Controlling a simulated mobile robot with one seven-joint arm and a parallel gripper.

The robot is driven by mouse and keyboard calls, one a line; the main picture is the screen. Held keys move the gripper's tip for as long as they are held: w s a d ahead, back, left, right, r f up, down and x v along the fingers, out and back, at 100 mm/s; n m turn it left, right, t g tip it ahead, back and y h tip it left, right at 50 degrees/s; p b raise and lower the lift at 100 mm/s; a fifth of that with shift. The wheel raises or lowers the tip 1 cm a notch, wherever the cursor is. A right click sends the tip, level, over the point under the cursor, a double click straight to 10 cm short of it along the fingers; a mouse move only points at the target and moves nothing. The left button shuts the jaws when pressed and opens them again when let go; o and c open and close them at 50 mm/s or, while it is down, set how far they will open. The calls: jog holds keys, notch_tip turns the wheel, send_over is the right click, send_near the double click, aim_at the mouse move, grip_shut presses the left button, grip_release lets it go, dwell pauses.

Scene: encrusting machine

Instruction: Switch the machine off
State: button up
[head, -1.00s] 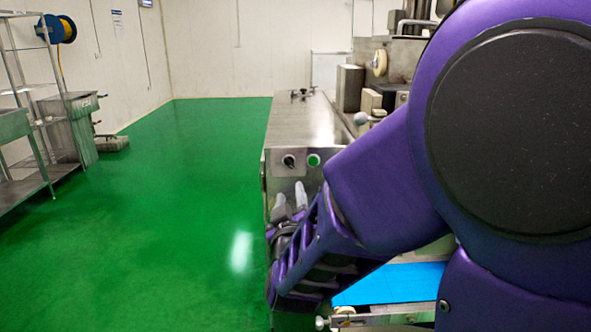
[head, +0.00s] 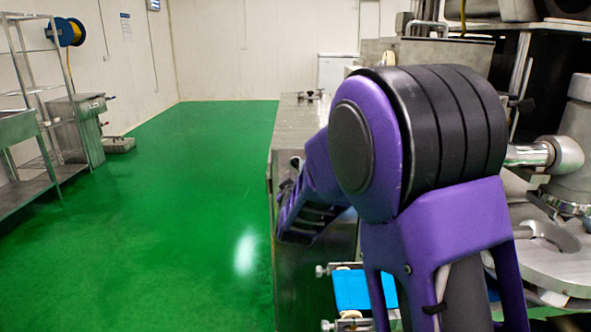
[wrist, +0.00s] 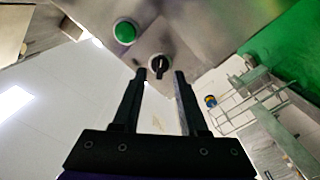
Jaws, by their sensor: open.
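The machine's control panel (wrist: 185,45) fills the upper middle of the wrist view. It carries a black rotary switch (wrist: 158,65) with a pale mark and a round green button (wrist: 125,31) up and to the left of it. My gripper (wrist: 161,74) is open, with its two dark fingers spread and nothing held. The switch appears in the gap near the fingertips, closer to the left one; I cannot tell whether they touch. In the head view my purple arm hides the switch and button and most of the gripper.
The machine's steel housing (head: 298,125) runs back from the panel, with a blue conveyor belt (head: 352,290) below right. Machine parts crowd the right side. Green floor (head: 190,220) is open to the left, up to a steel rack (head: 35,150) and sink.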

aim_at(296, 165)
jog(key=shift+w, duration=1.2)
grip_shut()
